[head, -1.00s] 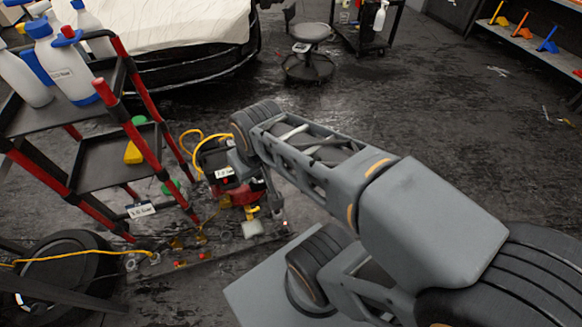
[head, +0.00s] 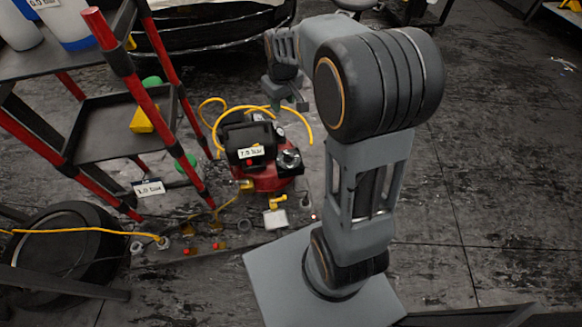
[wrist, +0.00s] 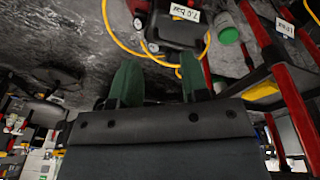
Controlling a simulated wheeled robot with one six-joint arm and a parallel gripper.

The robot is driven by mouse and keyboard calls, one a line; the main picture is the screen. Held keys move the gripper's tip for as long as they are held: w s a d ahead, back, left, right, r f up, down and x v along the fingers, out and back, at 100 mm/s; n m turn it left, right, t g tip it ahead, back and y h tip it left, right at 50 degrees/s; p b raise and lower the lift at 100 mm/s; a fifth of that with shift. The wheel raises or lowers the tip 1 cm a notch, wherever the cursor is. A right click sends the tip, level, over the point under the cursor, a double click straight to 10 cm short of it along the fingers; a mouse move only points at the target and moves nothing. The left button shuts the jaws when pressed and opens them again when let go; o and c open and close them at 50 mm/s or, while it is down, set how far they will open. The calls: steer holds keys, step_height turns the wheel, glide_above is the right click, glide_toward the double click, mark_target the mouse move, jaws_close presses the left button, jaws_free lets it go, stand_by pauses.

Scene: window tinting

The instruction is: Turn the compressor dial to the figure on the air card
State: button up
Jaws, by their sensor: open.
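The red and black compressor (head: 268,178) stands on the floor in the head view, with a round silver and black dial (head: 289,159) on its right side. I cannot read the dial's setting. A white card (head: 250,152) on the compressor seems to read 7.0 bar; it shows upside down in the wrist view (wrist: 185,12). Another white card (head: 148,187), low on the cart, seems to read 1.0 bar. My gripper (head: 288,102) is above and behind the compressor, apart from it. In the wrist view its green fingers (wrist: 160,78) are spread with nothing between them.
A red and black cart (head: 115,128) with bottles and a yellow block (head: 142,120) stands left of the compressor. A yellow hose (head: 215,115) loops behind the compressor. A tyre (head: 70,262) lies at lower left.

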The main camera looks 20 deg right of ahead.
steer(key=w+d+f+n+g+b, duration=0.1)
steer(key=w+d+f+b, duration=0.15)
steer(key=f, duration=0.45)
steer(key=w+d+f+b, duration=0.1)
steer(key=w+f+b, duration=0.25)
steer(key=f, duration=0.45)
steer(key=n+b, duration=0.1)
steer(key=b, duration=0.4)
glide_above(291, 156)
step_height(291, 156, down, 14)
steer(key=shift+n+g, duration=0.3)
steer(key=shift+g, duration=0.1)
step_height(291, 156, down, 16)
steer(key=b, duration=0.5)
steer(key=shift+r+b, duration=0.15)
steer(key=shift+b, duration=0.15)
jaws_close()
